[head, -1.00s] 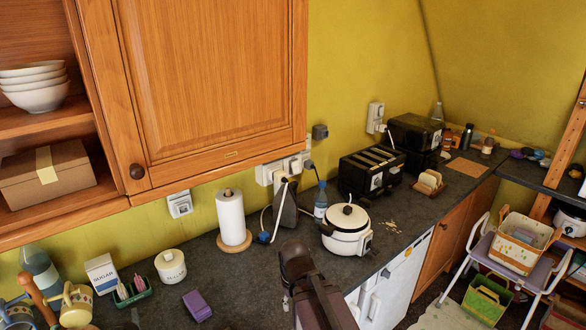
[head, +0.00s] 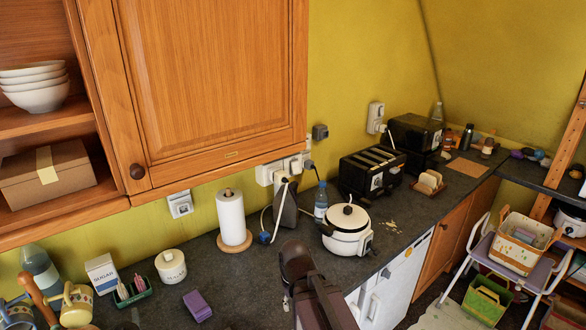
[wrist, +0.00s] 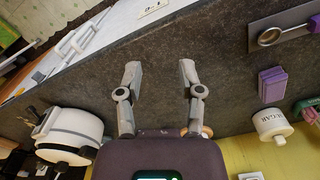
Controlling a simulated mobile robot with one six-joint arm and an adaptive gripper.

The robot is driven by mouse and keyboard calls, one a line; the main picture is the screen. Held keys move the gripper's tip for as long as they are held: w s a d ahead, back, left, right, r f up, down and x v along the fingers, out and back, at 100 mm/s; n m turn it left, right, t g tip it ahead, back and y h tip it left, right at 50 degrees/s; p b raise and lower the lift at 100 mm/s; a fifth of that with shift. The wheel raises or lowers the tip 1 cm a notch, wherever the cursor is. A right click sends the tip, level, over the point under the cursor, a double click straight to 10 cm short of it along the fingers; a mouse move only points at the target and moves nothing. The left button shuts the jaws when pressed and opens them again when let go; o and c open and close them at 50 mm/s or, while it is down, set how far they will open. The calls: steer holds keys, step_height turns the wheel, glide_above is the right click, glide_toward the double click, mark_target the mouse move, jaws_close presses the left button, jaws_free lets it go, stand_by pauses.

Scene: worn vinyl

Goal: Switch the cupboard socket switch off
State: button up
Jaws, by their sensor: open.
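A white wall socket (head: 180,204) with a switch plate is on the yellow wall just under the wooden cupboard (head: 210,90). Its switch position is too small to read. A longer white socket strip (head: 283,170) with plugs is on the wall further right, and I cannot tell by label which one is the cupboard socket. My gripper (wrist: 160,75) is open and empty above the dark worktop in the wrist view, apart from the sockets. In the head view my arm shows at the bottom middle, but the fingertips are not clear.
A paper towel roll (head: 232,218) stands right of the single socket. A white cooker (head: 347,231), a bottle (head: 321,203) and a black toaster (head: 371,174) stand further right. A lidded sugar pot (head: 171,266) and a purple sponge (head: 197,306) are at left. Worktop (head: 235,285) between is clear.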

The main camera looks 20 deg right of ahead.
stand_by(0.3)
steer(key=shift+f, duration=0.15)
steer(key=c, duration=0.5)
steer(key=shift+f+b, duration=0.25)
steer(key=shift+b, duration=0.15)
jaws_close()
step_height(320, 180, down, 4)
steer(key=b, duration=0.4)
steer(key=shift+f, duration=0.15)
steer(key=shift+d, duration=0.1)
